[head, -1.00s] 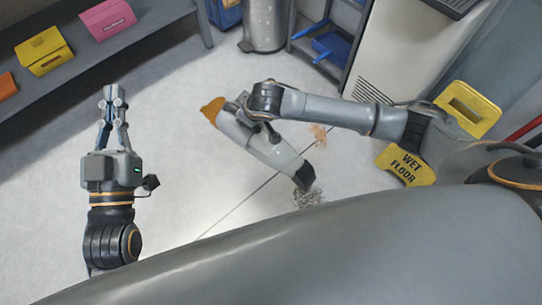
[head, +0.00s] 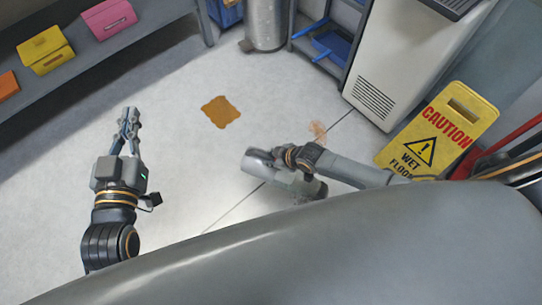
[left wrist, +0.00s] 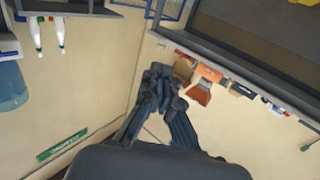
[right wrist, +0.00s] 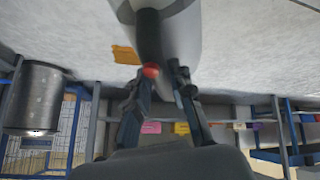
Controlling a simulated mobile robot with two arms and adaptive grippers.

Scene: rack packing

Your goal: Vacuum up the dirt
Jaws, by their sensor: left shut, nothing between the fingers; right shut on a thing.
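A grey handheld vacuum (head: 258,164) lies in my right gripper (head: 287,157), which is shut on its handle. The right wrist view shows its grey body (right wrist: 185,45) with a red button (right wrist: 150,70). A brown-orange patch (head: 221,112) is on the floor, up and left of the vacuum; it also shows in the right wrist view (right wrist: 125,55). A scatter of orange dirt (head: 317,131) is above and right of the right gripper. My left gripper (head: 130,120) is shut and empty at the left.
A yellow wet-floor sign (head: 440,128) stands at right, beside my right arm. A white cabinet (head: 395,60), a metal bin (head: 264,25) and a rack with a blue dustpan (head: 338,45) are at the back. A shelf (head: 80,72) with boxes runs along upper left.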

